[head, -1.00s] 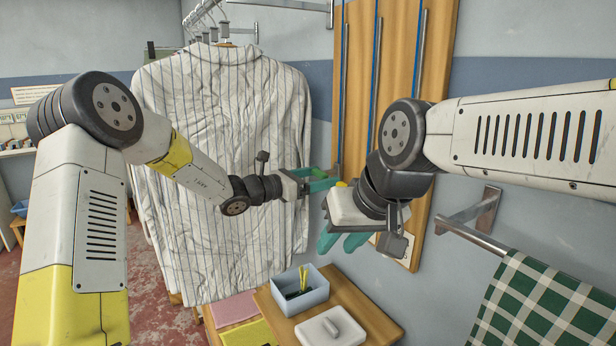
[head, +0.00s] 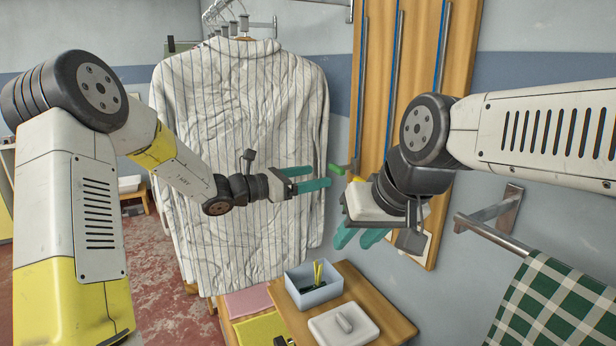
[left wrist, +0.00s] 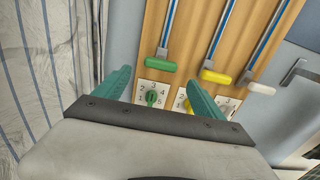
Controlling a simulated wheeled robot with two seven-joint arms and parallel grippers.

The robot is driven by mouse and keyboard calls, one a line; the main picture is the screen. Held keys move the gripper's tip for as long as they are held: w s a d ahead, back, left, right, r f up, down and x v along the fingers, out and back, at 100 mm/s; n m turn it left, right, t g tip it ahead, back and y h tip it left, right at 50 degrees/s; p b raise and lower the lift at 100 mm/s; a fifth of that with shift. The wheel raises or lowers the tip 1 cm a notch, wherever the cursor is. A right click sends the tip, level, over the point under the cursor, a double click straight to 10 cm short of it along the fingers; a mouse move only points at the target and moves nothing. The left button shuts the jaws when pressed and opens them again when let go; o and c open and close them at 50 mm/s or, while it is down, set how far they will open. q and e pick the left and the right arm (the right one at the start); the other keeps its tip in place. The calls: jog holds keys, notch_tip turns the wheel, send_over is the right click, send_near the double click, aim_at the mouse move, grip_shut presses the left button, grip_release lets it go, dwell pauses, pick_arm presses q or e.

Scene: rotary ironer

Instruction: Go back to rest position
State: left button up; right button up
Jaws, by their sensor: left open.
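My left gripper (head: 328,178) is in front of the right part of the striped shirt in the head view, its teal fingers apart and empty, pointing right. In the left wrist view its two fingers (left wrist: 163,95) are spread, with the wooden lever board beyond them and nothing between them. My right gripper (head: 358,238) is lower and to the right, in front of the wooden board. Its teal fingers show side by side, pointing down and left, with a gap between them and nothing seen held.
A striped shirt (head: 240,120) hangs from a rail. The wooden board (left wrist: 285,30) carries green (left wrist: 160,67), yellow (left wrist: 215,76) and white (left wrist: 261,88) handles above numbered dials. Below is a small table with a blue box (head: 315,291) and white lidded dish (head: 343,325). A checked cloth (head: 545,310) hangs at right.

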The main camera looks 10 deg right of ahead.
pick_arm(q)
jog(key=s+a+r+m+g+y, duration=0.1)
jog(key=s+a+m+g+y, duration=0.15)
jog(key=s+m, duration=0.55)
jog(key=s+a+m+g+y, duration=0.25)
jog(key=s+m+y, duration=0.2)
jog(key=s, duration=0.55)
jog(key=s+a+m+t+y, duration=0.2)
jog(key=s+a+m+y, duration=0.2)
jog(key=a, duration=0.6)
jog(key=s+a+m+t+y, duration=0.3)
jog(key=s+a+m, duration=0.3)
jog(key=a, duration=0.4)
jog(key=shift+s+a+y, duration=0.15)
jog(key=shift+s+y, duration=0.25)
jog(key=shift+s, duration=0.4)
